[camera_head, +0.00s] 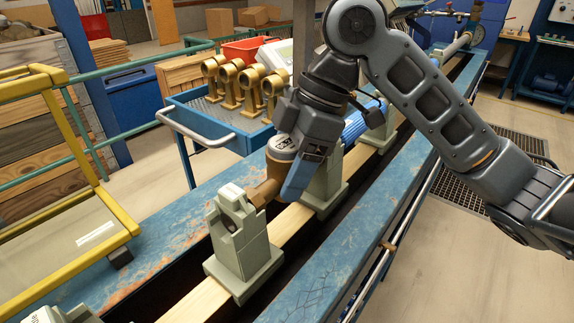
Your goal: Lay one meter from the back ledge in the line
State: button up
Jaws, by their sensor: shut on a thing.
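My gripper (292,178) is over the blue bench, shut on a brass meter (266,190) with a pale round top. The gripper's fingers hide part of the meter. The meter is between a near grey-green support (240,245) and a farther one (325,185), which is partly behind the gripper. Its brass end is close to the near support's upper part; I cannot tell whether they touch. The supports stand on a pale wooden rail (292,222) along the bench. I cannot make out any meter on a back ledge.
A blue cart (208,137) behind the bench carries several brass fittings (250,85) and a red bin (243,50). A yellow frame (120,212) stands at the left. Another support (380,130) is farther along the rail. The bench's front blue beam (345,265) is bare.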

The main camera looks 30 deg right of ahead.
jog(key=shift+f, duration=0.25)
dwell(0.4)
jog(key=o, duration=1.7)
jog(key=shift+o, duration=0.2)
jog(key=shift+r+p, duration=4.1)
jog(key=shift+r, duration=0.85)
jog(key=shift+f, duration=0.1)
